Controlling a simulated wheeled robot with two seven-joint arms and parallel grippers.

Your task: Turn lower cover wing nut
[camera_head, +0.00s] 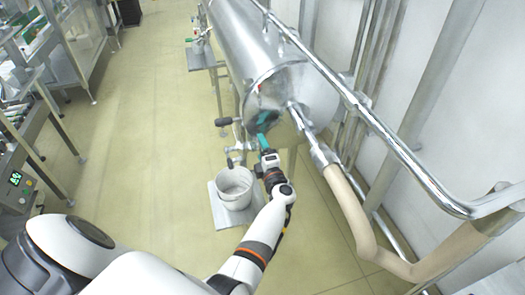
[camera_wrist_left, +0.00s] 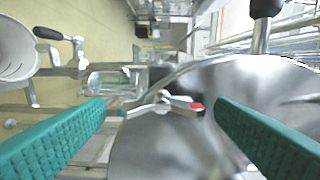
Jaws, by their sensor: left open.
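A metal wing nut (camera_wrist_left: 166,104) with a red tip on one wing sits at the edge of the round steel cover (camera_wrist_left: 155,150) in the left wrist view. In the head view the cover (camera_head: 312,88) closes the near end of a steel tank (camera_head: 240,35), and my gripper and the small scale hide the nut. My left gripper (camera_head: 266,128) has green fingers and is close to the lower part of the cover. In the wrist view its fingers are apart on either side of the nut, with visible gaps and nothing gripped. My right gripper is not in view.
A white bucket (camera_head: 234,187) stands on a pale platform below the tank. A valve handle with a black grip (camera_wrist_left: 48,33) and a clear cylinder (camera_wrist_left: 112,80) are beside the cover. A beige hose (camera_head: 350,205) and a steel rail (camera_head: 400,145) run on the right.

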